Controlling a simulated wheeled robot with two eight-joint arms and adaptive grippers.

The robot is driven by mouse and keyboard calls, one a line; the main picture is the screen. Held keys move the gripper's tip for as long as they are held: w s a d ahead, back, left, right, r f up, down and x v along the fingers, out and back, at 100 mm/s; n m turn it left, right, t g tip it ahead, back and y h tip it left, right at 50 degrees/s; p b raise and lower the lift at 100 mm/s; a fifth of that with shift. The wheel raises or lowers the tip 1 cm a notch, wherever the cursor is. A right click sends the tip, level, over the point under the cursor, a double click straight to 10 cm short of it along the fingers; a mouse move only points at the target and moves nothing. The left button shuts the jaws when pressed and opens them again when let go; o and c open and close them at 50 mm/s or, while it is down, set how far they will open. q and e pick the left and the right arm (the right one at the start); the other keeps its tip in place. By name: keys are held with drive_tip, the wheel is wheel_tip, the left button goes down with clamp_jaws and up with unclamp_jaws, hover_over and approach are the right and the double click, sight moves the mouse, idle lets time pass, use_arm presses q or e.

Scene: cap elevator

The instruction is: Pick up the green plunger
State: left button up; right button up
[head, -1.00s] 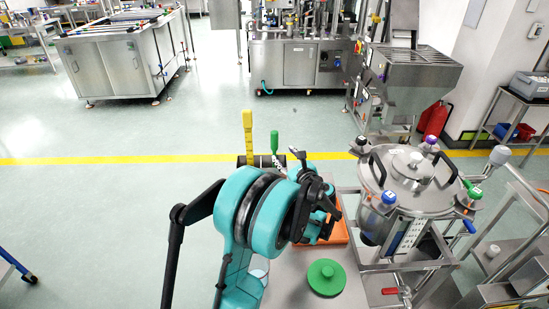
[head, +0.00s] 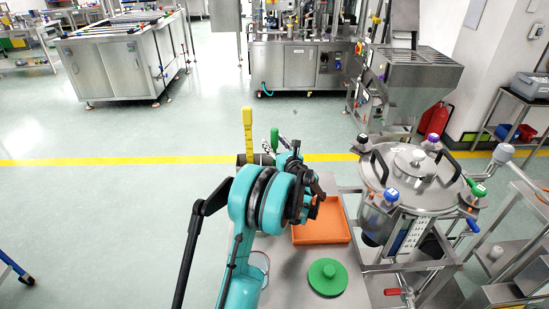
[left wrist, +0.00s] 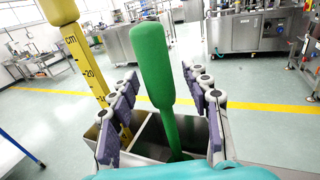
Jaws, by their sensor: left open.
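The green plunger (left wrist: 156,70) has a thick rounded handle and a thinner shaft. It stands in the right compartment of a metal holder (left wrist: 150,140) in the left wrist view. Its handle also shows in the head view (head: 275,138). My left gripper (left wrist: 160,78) is open and empty, with its padded fingers to the left and right of the plunger in the picture. I cannot tell how far the plunger lies from the pads. In the head view my left gripper (head: 289,147) is by the holder, partly hidden by my wrist. My right gripper is not in view.
A yellow measuring stick (left wrist: 80,50) stands in the holder's left compartment, close to the left finger. An orange tray (head: 322,236) and a green knobbed disc (head: 327,277) lie on the metal table (head: 290,290). A lidded steel vessel (head: 410,190) stands at the right.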

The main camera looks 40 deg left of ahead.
use_arm(q)
drive_tip(key=shift+d+r, duration=0.1)
drive_tip(key=shift+c, duration=1.2)
clamp_jaws()
wheel_tip(320, 180, up, 18)
drive_tip(key=p, duration=0.5)
drive_tip(key=shift+p, duration=0.4)
